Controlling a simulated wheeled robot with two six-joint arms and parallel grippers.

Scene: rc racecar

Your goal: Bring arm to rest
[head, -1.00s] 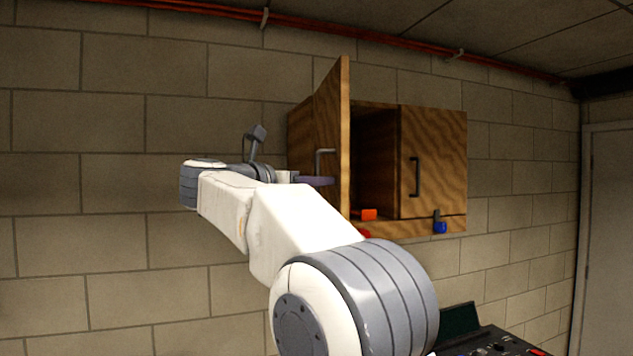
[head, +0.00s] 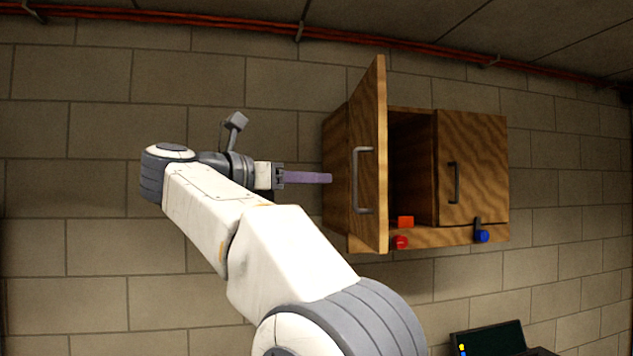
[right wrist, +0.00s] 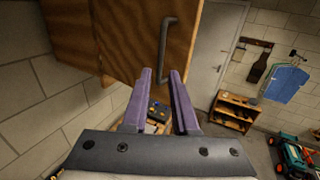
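My right gripper (head: 318,178) is at the left of the wooden wall cabinet (head: 472,165), its purple fingers pointing right toward the cabinet's side. In the right wrist view the two purple fingers (right wrist: 163,85) are apart with nothing between them, so it is open and empty. The cabinet's left door (head: 376,150) stands open with its grey handle (head: 360,180) facing the gripper's side; the handle also shows in the right wrist view (right wrist: 163,50). In the head view the fingers appear apart from the handle. My left gripper is not in view.
The cabinet's right door (head: 480,150) is closed. A red-orange block (head: 405,222) lies inside the open side. A red knob (head: 401,242) and a blue knob (head: 482,236) are along the lower edge. A wooden shelf (right wrist: 235,110) stands on the floor beyond.

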